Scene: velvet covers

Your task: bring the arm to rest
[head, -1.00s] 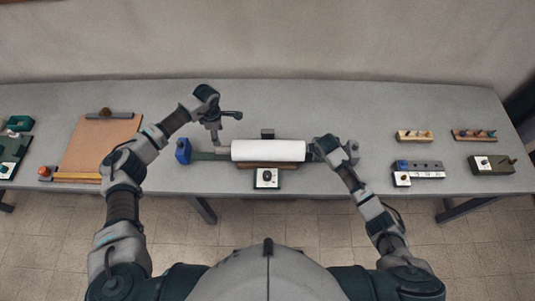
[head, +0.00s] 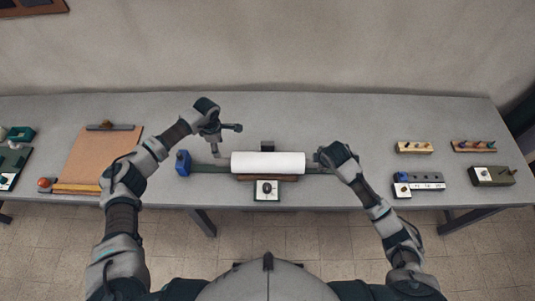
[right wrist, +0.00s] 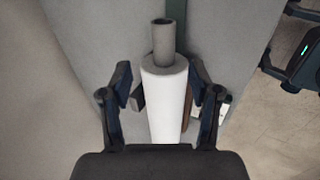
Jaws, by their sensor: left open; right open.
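My left gripper (head: 228,141) is open above the table, at the left end of a white roll (head: 268,162). The roll lies across a dark fixture in the middle of the table. My right gripper (head: 322,157) is at the roll's right end, and its fingertips are partly hidden in the head view. In the right wrist view its two open fingers (right wrist: 161,92) stand on either side of the white roll (right wrist: 168,105), with gaps at both sides. A grey core (right wrist: 163,38) sticks out of the roll's far end there.
A blue block (head: 183,163) stands left of the roll, and a white-topped box (head: 267,190) sits in front. A brown board (head: 95,160) lies at the left. Small peg blocks (head: 414,147) stand at the right. The table (head: 350,115) behind the roll is clear.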

